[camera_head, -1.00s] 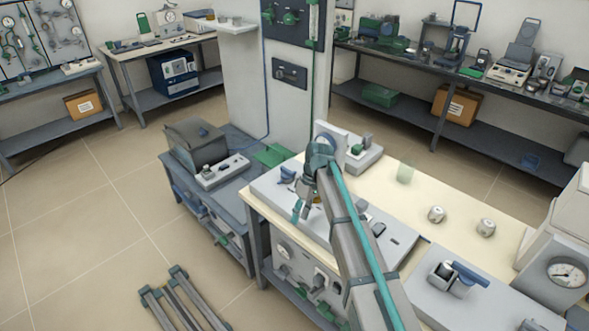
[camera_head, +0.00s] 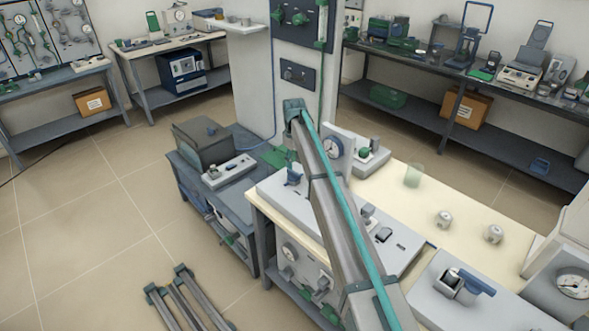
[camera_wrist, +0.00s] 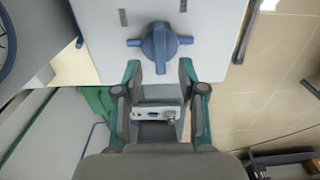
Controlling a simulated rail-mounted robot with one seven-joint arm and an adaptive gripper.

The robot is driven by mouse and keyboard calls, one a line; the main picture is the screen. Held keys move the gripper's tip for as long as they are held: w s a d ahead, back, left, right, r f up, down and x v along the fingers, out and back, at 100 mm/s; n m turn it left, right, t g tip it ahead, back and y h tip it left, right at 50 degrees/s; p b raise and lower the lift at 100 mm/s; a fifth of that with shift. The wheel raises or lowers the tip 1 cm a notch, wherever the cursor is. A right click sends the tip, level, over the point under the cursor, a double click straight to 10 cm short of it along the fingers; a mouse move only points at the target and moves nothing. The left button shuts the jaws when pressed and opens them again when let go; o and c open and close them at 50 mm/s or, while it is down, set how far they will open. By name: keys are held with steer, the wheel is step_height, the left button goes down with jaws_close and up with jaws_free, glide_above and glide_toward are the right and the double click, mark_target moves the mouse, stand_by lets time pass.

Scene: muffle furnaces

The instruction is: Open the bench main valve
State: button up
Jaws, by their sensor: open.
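A blue valve handle (camera_wrist: 160,43) with a bar across it sits on a pale panel in the wrist view. In the head view a blue handle (camera_head: 293,178) stands on the grey bench panel (camera_head: 270,190), left of my arm. My gripper (camera_wrist: 159,72) is open and empty in the wrist view. Its two fingertips are spread to either side of the handle's lower end in the picture; I cannot tell whether they touch it. In the head view my fingers are hidden behind my arm.
A dark box-shaped device (camera_head: 207,145) and a white control strip (camera_head: 229,171) sit on the lower bench to the left. The pillar (camera_head: 252,85) rises behind.

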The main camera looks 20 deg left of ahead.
mark_target(294, 172)
steer(key=shift+f+p, duration=0.6)
steer(key=shift+f, duration=1.95)
jaws_close()
